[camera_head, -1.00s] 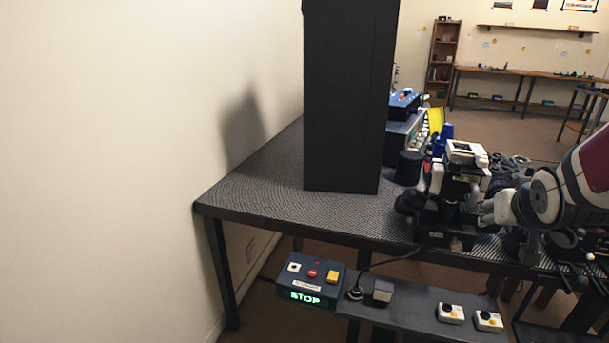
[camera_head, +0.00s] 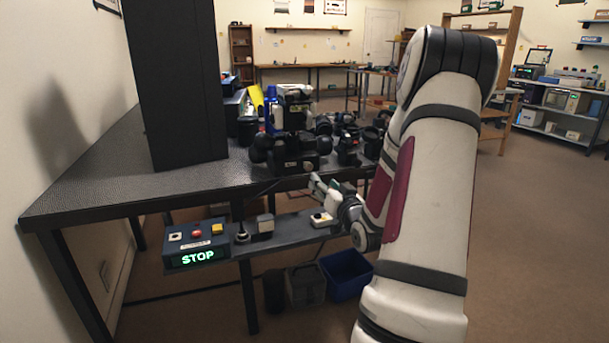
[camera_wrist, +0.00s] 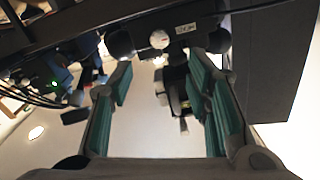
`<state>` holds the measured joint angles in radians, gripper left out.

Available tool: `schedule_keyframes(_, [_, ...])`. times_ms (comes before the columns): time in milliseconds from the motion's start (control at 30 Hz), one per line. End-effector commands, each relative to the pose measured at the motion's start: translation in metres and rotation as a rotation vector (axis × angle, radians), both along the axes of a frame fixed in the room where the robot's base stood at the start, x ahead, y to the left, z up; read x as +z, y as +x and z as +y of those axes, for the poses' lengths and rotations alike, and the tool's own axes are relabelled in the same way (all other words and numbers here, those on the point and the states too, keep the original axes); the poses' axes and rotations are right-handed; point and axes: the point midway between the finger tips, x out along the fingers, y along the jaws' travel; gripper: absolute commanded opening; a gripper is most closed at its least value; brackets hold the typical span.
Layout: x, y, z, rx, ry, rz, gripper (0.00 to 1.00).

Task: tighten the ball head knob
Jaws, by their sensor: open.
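A dark assembly (camera_head: 290,152) stands near the table's front edge, with round black parts on both sides and a small label low on its front. The wrist view, which looks upside down, shows a pale round knob (camera_wrist: 160,40) beside that label (camera_wrist: 187,28). I cannot tell for sure which part is the ball head knob. My gripper (camera_head: 317,184) is in front of and below the table edge, above the front shelf. In the wrist view my gripper (camera_wrist: 163,85) has its green-padded fingers spread, with nothing held between them. The pale knob appears beyond the fingertips, apart from them.
A tall black panel (camera_head: 175,85) stands on the table (camera_head: 110,186) at left. A blue bin (camera_head: 347,274) is on the floor. Floor at right is open.

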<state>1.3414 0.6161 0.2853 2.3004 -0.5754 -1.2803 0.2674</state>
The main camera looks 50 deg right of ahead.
Motion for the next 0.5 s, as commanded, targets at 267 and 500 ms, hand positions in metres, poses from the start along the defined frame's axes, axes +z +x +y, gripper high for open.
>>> schedule_keyframes(267, [-0.001,0.047,-0.028,0.003,-0.002,-0.001,0.45])
schedule_keyframes(500, [-0.001,0.083,-0.050,0.001,0.000,0.001,0.45])
